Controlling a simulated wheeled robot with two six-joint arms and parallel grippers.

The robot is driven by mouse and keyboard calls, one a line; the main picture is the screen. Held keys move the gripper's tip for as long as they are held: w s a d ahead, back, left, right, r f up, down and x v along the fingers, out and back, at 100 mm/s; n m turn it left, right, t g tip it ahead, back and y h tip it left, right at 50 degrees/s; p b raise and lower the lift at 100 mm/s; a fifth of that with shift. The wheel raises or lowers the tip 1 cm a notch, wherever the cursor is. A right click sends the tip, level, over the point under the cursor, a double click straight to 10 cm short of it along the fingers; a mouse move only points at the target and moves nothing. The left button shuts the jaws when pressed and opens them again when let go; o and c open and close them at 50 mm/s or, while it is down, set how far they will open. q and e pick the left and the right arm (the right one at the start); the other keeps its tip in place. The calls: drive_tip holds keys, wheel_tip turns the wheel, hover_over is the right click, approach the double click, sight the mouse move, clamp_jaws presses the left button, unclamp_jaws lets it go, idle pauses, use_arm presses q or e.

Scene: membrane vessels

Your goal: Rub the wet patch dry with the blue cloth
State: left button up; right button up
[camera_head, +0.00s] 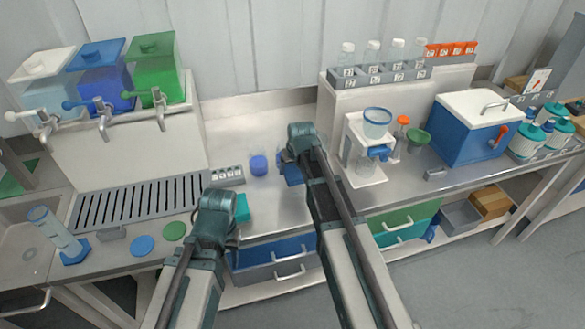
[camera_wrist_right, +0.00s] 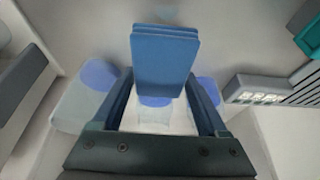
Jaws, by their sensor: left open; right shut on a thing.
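The blue cloth (camera_wrist_right: 165,62) is a folded, layered pad between the fingers of my right gripper (camera_wrist_right: 160,84) in the right wrist view. My right gripper (camera_head: 294,160) is shut on it. In the head view the cloth (camera_head: 292,175) shows partly below the gripper, over the steel counter. I cannot make out the wet patch in either view.
A slotted drain grate (camera_head: 140,200) lies further left under several taps. A white dispenser stand (camera_head: 362,175) is close on the right. Bare counter lies behind the jar.

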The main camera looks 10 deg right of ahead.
wheel_tip(320, 180, up, 3)
drive_tip(key=p, duration=0.3)
drive_tip(key=shift+r, duration=0.1)
drive_tip(key=shift+f, duration=0.2)
idle(0.3)
